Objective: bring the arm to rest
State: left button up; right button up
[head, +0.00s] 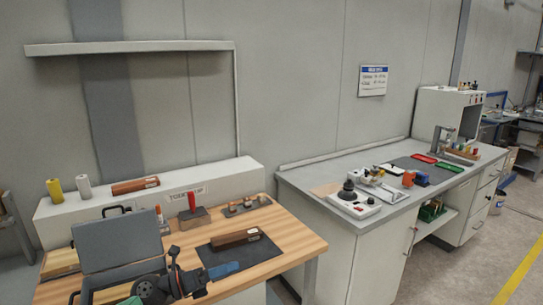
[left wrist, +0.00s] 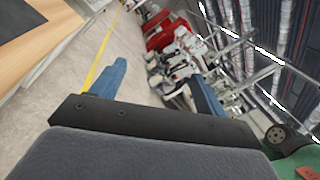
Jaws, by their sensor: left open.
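My left gripper (head: 222,270) shows at the bottom left of the head view, in front of the wooden workbench top (head: 290,240). One blue finger points right, over the near part of the dark mat in the picture; I cannot tell its height above the bench. In the left wrist view the two blue fingers (left wrist: 156,90) stand wide apart with nothing between them. Beyond them are the floor and distant machinery. My right gripper is in neither view.
An open grey case (head: 108,242) is close to my left arm. A brown block (head: 235,238) lies on the dark mat (head: 252,255). A red-handled tool (head: 192,202) stands behind it. A grey-topped counter (head: 300,180) with several items is at right. Floor (head: 450,260) beyond is clear.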

pick_arm(q)
jog(key=s+a+f+n+t+y, duration=0.4)
jog(key=a+f+n+y, duration=0.4)
jog(key=n, duration=0.9)
jog(key=s+a+f+n+t+y, duration=0.4)
jog(key=f+n+y, duration=0.2)
jog(key=n+y, duration=0.75)
jog(key=s+d+f+n+g+h, duration=0.15)
jog(key=s+f+n+g, duration=0.4)
jog(key=s, duration=0.65)
jog(key=s+d+f+n+g+h, duration=0.1)
jog(key=s+f+n+g+h, duration=0.15)
jog(key=s+f+g, duration=0.6)
notch_tip(320, 180, down, 21)
jog(key=s+d+t, duration=0.1)
jog(key=s, duration=0.1)
jog(key=s+f, duration=0.3)
jog(key=f, duration=0.8)
jog(key=s+d+f, duration=0.1)
jog(key=s+f, duration=0.2)
jog(key=f, duration=0.9)
jog(key=shift+s+d+f+g, duration=0.2)
jog(key=shift+s+g, duration=0.1)
jog(key=shift+s, duration=0.1)
